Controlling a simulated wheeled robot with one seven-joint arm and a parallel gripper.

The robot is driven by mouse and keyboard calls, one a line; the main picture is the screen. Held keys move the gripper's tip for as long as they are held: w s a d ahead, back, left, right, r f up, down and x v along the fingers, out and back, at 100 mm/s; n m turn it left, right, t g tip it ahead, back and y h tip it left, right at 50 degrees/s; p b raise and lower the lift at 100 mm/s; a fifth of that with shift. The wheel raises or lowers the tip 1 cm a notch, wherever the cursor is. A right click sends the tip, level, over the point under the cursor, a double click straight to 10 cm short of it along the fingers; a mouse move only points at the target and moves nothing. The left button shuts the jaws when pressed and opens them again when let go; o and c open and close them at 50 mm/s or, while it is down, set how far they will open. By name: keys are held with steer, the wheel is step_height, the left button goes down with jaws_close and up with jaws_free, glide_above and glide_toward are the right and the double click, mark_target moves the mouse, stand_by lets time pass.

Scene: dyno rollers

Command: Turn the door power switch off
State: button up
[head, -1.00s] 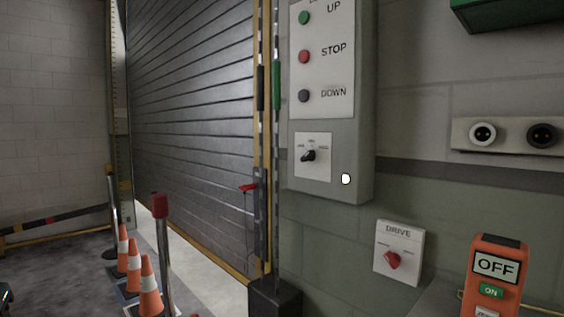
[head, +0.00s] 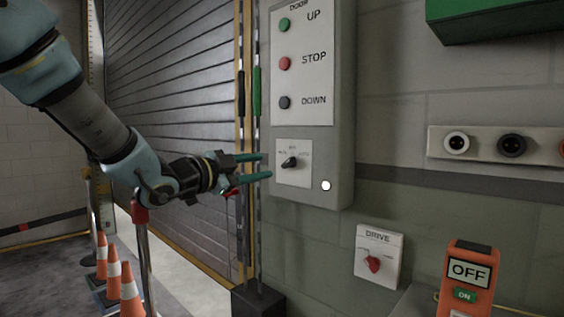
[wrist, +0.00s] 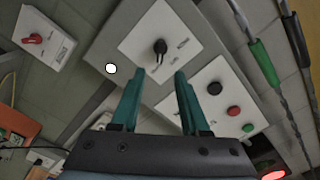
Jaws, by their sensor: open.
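The grey door control box (head: 340,120) hangs on the wall in the head view. A black rotary knob (head: 289,162) sits on a white plate low on this box, with small labels around it too blurred to read surely. The knob also shows in the wrist view (wrist: 160,47), just beyond the fingertips and roughly centred between them. My gripper (head: 265,166) is open and empty, with its teal fingers pointing at the knob from the left. The wrist view shows both fingers (wrist: 158,76) apart, and no contact with the knob is visible.
Above the knob are the green UP, red STOP (head: 285,63) and black DOWN buttons. A white round lamp (head: 326,186) is at lower right. A red DRIVE knob (head: 373,264) and an orange OFF/ON box (head: 468,272) are lower right. Vertical rods (head: 258,130) stand left of the box.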

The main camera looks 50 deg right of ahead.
mark_target(287, 163)
steer(key=d+p, duration=0.1)
steer(key=d, duration=0.3)
steer(key=d+p, duration=0.1)
steer(key=d, duration=0.3)
steer(key=shift+s+d+p, duration=0.2)
steer(key=shift+d+p, duration=0.05)
steer(key=shift+p, duration=0.05)
steer(key=shift+c, duration=0.3)
jaws_close()
